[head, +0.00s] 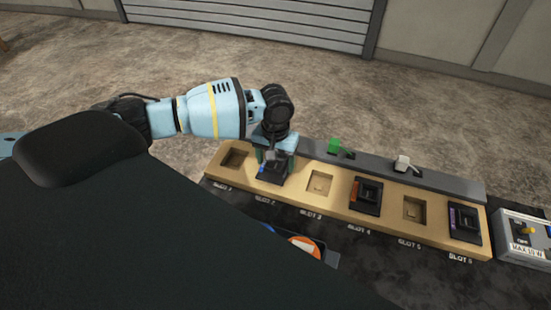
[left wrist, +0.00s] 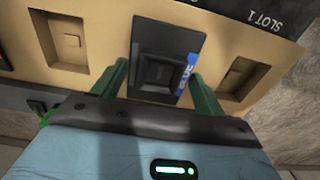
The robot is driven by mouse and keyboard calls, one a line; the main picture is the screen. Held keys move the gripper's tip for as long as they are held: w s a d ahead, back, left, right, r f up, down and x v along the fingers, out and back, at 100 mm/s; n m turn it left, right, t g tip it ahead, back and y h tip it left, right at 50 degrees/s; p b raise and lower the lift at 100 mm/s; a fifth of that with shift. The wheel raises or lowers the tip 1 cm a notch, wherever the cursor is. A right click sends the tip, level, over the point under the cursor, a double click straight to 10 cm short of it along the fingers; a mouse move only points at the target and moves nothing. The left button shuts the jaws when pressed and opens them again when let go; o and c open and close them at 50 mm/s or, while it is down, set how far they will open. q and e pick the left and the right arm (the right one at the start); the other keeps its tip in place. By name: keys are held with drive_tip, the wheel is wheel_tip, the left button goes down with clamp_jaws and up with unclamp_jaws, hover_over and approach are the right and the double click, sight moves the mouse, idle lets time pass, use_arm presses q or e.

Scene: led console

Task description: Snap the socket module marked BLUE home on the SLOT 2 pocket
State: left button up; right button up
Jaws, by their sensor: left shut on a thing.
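The black socket module with a blue label (head: 271,174) is at the SLOT 2 place of the tan board (head: 340,207). My left gripper (head: 274,158) is above it, its green fingers on either side of the module. In the left wrist view the module (left wrist: 160,62) sits between the fingers of the gripper (left wrist: 163,85), its blue strip facing SLOT 1. The module covers the SLOT 2 pocket, so I cannot tell whether it is fully seated. My right gripper is not in view.
The SLOT 1 pocket (head: 235,158), SLOT 3 pocket (head: 320,183) and SLOT 5 pocket (head: 413,209) are empty. Modules fill SLOT 4 (head: 367,196) and SLOT 6 (head: 464,223). A grey rail (head: 450,182) runs behind; a grey box (head: 525,238) stands at right.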

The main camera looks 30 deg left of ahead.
use_arm(q)
drive_tip(key=shift+f, duration=0.5)
idle(0.6)
idle(0.3)
drive_tip(key=o, duration=1.1)
wheel_tip(320, 180, up, 8)
drive_tip(key=shift+f+p, duration=0.1)
drive_tip(key=shift+p, duration=0.25)
